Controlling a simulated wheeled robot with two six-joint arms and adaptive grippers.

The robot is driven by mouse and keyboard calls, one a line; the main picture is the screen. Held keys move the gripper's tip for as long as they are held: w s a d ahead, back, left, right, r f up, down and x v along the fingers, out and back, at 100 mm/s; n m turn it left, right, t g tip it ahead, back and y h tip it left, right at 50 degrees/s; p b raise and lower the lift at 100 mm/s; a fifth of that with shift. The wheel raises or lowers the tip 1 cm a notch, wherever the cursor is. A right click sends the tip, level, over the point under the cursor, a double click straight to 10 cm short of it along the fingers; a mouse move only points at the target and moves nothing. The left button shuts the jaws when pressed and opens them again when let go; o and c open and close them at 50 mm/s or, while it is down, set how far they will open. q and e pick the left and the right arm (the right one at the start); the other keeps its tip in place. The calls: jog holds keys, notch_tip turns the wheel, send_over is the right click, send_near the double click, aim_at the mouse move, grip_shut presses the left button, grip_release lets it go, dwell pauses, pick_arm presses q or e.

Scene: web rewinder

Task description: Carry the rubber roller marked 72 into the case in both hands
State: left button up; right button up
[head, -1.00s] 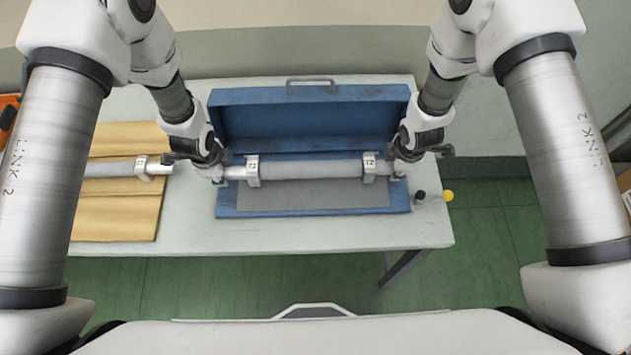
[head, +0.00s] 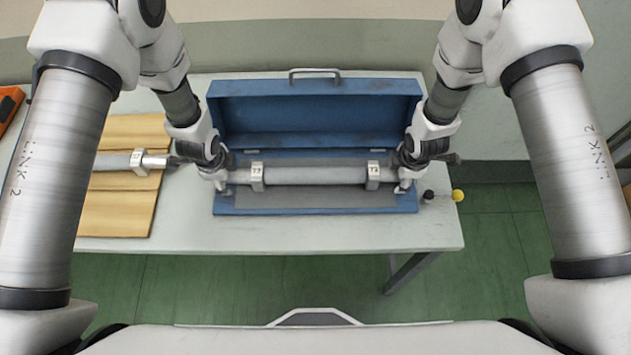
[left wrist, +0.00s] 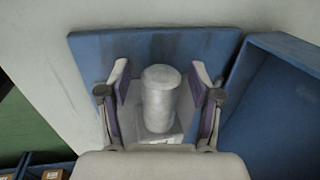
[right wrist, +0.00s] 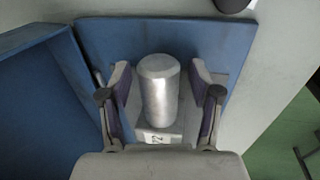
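The grey rubber roller (head: 315,174) lies lengthwise over the blue case (head: 225,207), between two white blocks whose labels seem to read 72 (head: 257,174). I cannot tell whether it touches the case floor. My left gripper (head: 218,178) is at its left end; in the left wrist view the fingers (left wrist: 160,85) stand open on either side of the bare metal end (left wrist: 160,98), with gaps. My right gripper (head: 406,178) is at its right end; in the right wrist view the fingers (right wrist: 160,85) also stand apart around the metal end (right wrist: 158,90).
The case lid (head: 315,108) stands open behind. Another roller (head: 112,161) lies on a wooden cradle (head: 118,215) at the left. A black knob (head: 428,194) and a yellow knob (head: 458,195) are right of the case. The table front (head: 300,235) is clear.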

pick_arm(q)
notch_tip(320, 180, up, 12)
jog(key=s, duration=0.2)
jog(key=shift+s+f, duration=0.15)
pick_arm(e)
notch_tip(320, 180, up, 12)
jog(key=s, duration=0.2)
jog(key=shift+s+f, duration=0.15)
dwell(0.3)
